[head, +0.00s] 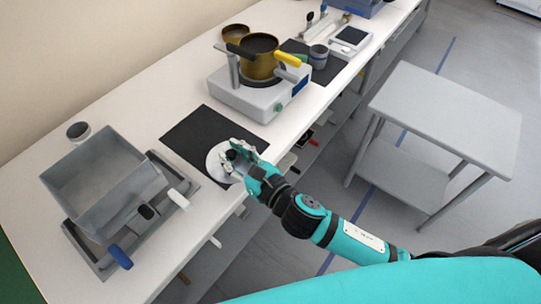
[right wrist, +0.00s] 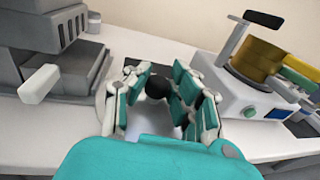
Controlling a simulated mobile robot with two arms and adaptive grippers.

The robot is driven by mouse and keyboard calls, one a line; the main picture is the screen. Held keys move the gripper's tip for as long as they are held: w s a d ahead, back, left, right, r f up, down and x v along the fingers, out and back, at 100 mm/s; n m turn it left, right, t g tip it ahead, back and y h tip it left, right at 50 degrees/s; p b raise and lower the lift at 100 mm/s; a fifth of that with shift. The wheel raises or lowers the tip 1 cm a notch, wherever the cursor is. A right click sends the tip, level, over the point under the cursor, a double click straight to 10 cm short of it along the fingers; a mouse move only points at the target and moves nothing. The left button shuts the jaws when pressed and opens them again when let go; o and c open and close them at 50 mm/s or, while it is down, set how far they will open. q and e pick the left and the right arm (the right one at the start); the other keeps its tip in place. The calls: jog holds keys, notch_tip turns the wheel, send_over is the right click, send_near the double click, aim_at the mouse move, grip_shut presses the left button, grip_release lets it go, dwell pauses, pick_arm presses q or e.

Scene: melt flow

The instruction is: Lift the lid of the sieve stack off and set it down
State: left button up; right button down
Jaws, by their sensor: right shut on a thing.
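The lid (head: 217,164) is a pale round disc with a black knob (right wrist: 157,88). It is at the front edge of a black mat (head: 203,128) on the bench; I cannot tell whether it touches the mat or is just above it. My right gripper (head: 240,154) is shut on the lid by its knob, and its fingers hide part of the disc. The brass sieve stack (head: 261,66) stands open at the top on a light grey shaker (head: 245,99) behind the mat. It also shows in the right wrist view (right wrist: 258,57). My left gripper is not in view.
A grey machine with a large tray (head: 95,180) stands left of the mat. A brass pan (head: 235,33), a cup (head: 318,57) and a scale (head: 350,38) are at the back. A grey side table (head: 450,115) stands to the right. Much of the mat is clear.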

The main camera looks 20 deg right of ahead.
jog(key=w+a+f+n+g+y, duration=0.1)
jog(key=w, duration=0.3)
jog(key=w+a+n+g+y, duration=0.1)
jog(key=w, duration=0.4)
jog(key=w+a+f+n+y, duration=0.1)
jog(key=w+y, duration=0.1)
jog(key=w, duration=0.3)
jog(key=shift+w+a+f+g+b, duration=0.1)
jog(key=shift+a+f+g+b, duration=0.2)
jog(key=shift+g+b, duration=0.1)
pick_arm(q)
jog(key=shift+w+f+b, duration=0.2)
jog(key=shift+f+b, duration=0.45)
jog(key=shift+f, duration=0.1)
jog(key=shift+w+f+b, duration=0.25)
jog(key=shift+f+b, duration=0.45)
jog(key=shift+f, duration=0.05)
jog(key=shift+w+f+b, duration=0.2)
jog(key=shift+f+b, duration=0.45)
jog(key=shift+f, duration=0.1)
pick_arm(e)
jog(key=shift+f, duration=2.4)
jog(key=c, duration=1.1)
grip_release()
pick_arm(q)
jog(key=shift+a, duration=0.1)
pick_arm(e)
jog(key=shift+d, duration=0.15)
jog(key=v, duration=1.2)
